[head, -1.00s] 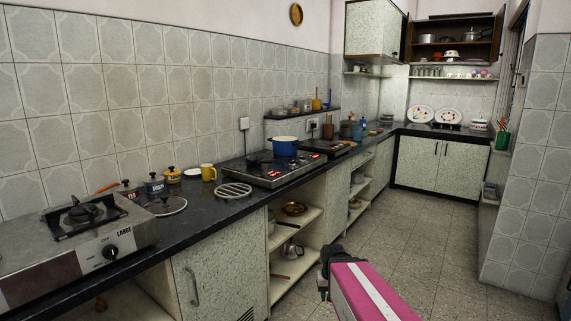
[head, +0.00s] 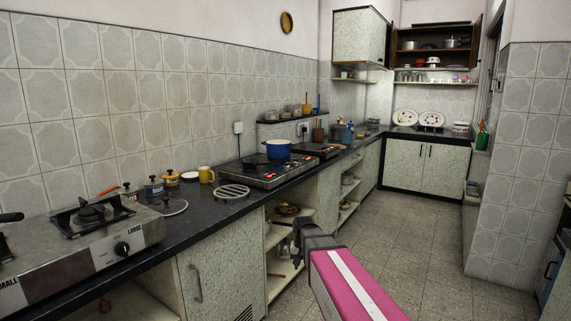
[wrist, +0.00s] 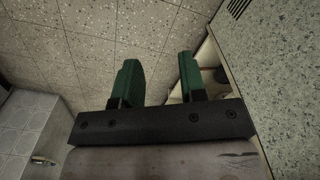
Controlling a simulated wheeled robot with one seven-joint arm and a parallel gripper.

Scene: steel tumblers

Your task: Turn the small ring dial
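The steel gas stove (head: 75,250) sits on the dark counter at the left of the head view. Its black dial (head: 121,248) is beside the label LARGE. A label reading MALL, cut by the left edge, shows further left on the stove front (head: 8,290). No dial beside that label is in view. My gripper (head: 298,228) is in front of the counter's open shelves, well right of the stove and apart from it. The wrist view shows its two green fingers (wrist: 160,80) spread with nothing between them, over the tiled floor.
A round wire rack (head: 233,191), a second cooktop (head: 265,172) with a blue pot (head: 278,149), and a yellow mug (head: 206,174) stand along the counter. Cupboard doors and open shelves are below. The floor (head: 400,245) is clear to the right.

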